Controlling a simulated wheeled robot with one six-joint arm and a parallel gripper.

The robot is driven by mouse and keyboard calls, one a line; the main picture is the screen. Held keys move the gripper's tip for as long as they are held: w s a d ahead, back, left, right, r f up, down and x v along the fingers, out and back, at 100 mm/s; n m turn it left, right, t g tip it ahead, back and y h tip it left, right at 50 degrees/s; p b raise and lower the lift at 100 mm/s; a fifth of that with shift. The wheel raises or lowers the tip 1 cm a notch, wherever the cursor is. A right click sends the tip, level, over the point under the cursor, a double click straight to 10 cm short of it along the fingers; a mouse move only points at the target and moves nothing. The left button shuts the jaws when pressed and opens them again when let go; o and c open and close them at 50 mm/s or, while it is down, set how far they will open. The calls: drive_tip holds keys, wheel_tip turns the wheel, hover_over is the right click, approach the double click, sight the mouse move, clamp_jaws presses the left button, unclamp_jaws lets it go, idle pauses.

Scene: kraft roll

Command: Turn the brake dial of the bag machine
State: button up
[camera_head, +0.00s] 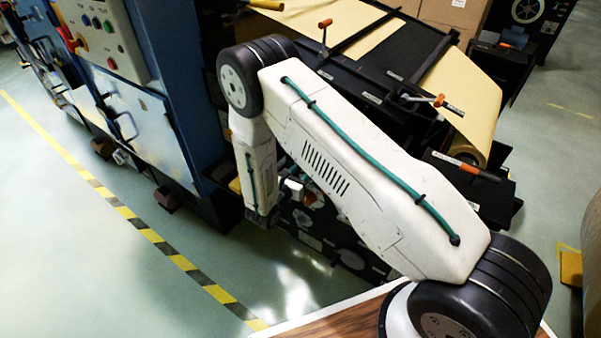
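The bag machine (400,60) carries tan kraft paper over a black frame in the upper right. Its dark front panel (325,245) has pale round and angular markings, partly covered by my arm. I cannot pick out the brake dial with certainty; my arm may hide it. My forearm hangs down in front of this panel. Small white and dark parts at its lower end (293,188) seem to belong to my wrist or gripper. The fingers cannot be made out, nor whether they touch anything.
A blue cabinet (175,60) with buttons on a grey control box (100,38) stands at left. Orange-handled levers (438,101) stick out of the machine's top. A yellow-black floor stripe (150,235) crosses open green floor at lower left. Cardboard boxes (455,15) stand behind.

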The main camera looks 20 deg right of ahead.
drive_tip(key=n+g, duration=0.1)
drive_tip(key=n, duration=0.5)
drive_tip(key=shift+a, duration=0.1)
drive_tip(key=n+h, duration=0.1)
drive_tip(key=n, duration=0.4)
drive_tip(key=shift+w+n+g, duration=0.1)
drive_tip(key=shift+n+g, duration=0.2)
drive_tip(key=shift+g, duration=0.1)
drive_tip(key=n, duration=0.5)
drive_tip(key=shift+f+n+g+h, duration=0.15)
drive_tip(key=shift+n+g+h, duration=0.15)
drive_tip(key=shift+n+h, duration=0.1)
drive_tip(key=shift+c, duration=0.2)
drive_tip(key=n+h, duration=0.1)
drive_tip(key=n, duration=0.4)
drive_tip(key=shift+f+n, duration=0.1)
drive_tip(key=shift+n, duration=0.3)
drive_tip(key=o, duration=1)
